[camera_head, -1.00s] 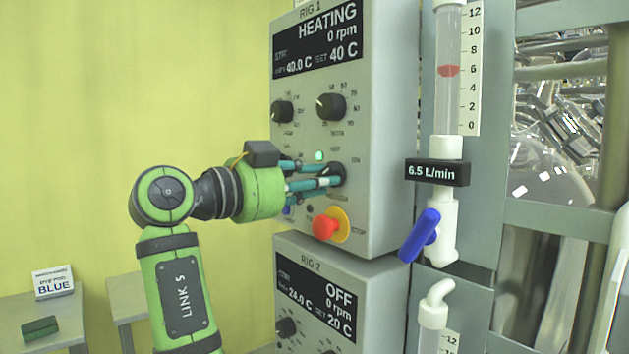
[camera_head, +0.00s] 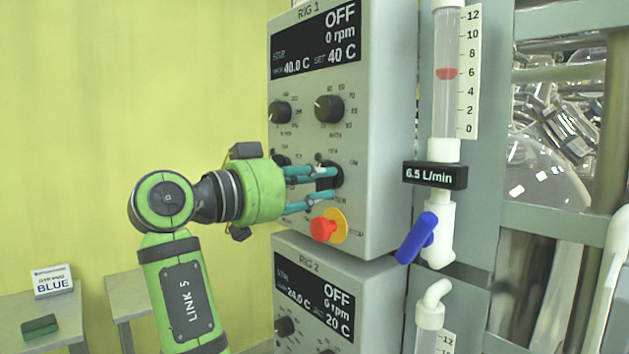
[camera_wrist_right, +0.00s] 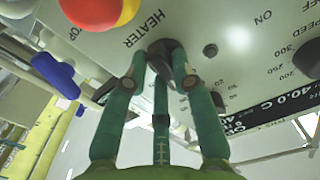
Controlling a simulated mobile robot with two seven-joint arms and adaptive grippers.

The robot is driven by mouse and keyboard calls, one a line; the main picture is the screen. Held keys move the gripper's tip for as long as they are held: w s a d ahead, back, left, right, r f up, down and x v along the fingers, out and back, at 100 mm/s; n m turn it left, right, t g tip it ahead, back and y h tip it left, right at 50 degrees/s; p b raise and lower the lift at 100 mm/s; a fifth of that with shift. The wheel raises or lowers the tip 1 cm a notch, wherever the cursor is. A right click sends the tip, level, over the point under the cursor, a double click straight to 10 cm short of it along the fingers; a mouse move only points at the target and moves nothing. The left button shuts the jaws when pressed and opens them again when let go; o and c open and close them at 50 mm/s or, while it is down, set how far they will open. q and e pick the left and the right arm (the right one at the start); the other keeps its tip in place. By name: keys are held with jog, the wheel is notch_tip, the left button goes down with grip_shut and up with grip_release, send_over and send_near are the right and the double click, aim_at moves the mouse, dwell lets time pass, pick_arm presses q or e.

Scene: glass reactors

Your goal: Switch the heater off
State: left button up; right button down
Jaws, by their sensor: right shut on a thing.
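My right gripper (camera_head: 322,180) comes in from the left with teal fingers closed around that knob. In the right wrist view the fingertips (camera_wrist_right: 163,58) meet at the knob beside the HEATER label. My left gripper is not in view.
A red stop button (camera_head: 323,229) on a yellow base sits just below my fingers. Two more knobs are above, including a larger one (camera_head: 329,109). The Rig 2 box (camera_head: 375,300) is below. A flowmeter with a blue valve handle (camera_head: 417,238) stands at right.

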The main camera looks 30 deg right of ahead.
jog(key=shift+n, duration=0.9)
jog(key=c, duration=1)
grip_release()
jog(key=a, duration=0.8)
jog(key=s+a, duration=0.1)
jog(key=a, duration=0.3)
jog(key=shift+w, duration=0.1)
